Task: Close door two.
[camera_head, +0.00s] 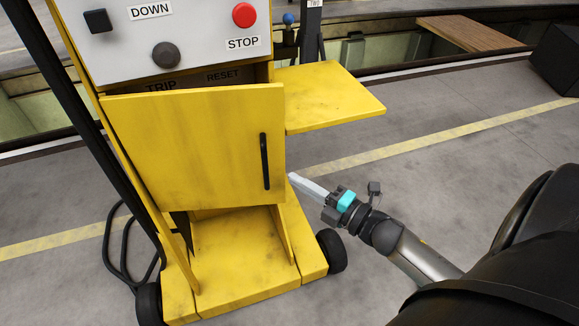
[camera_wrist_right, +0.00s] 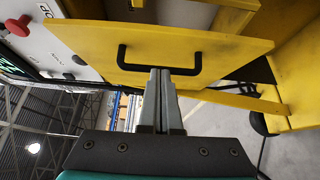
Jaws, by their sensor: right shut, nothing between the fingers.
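A yellow door (camera_head: 195,150) with a black bar handle (camera_head: 265,160) is on the front of the yellow cabinet cart. It stands ajar, with a dark opening above its top edge. No number shows on the door. My right gripper (camera_head: 291,177) is shut and empty, its tips just right of the door's handle-side edge in the head view. In the right wrist view the door (camera_wrist_right: 225,48) fills the upper part, and the shut fingertips (camera_wrist_right: 160,72) overlap the handle (camera_wrist_right: 190,70); I cannot tell whether they touch. My left gripper is not in view.
A control panel (camera_head: 200,45) with DOWN and STOP buttons sits above the door. TRIP and RESET labels show behind its top edge. A yellow side shelf (camera_head: 325,95) juts right. A black wheel (camera_head: 331,251) stands below. Grey floor is clear right.

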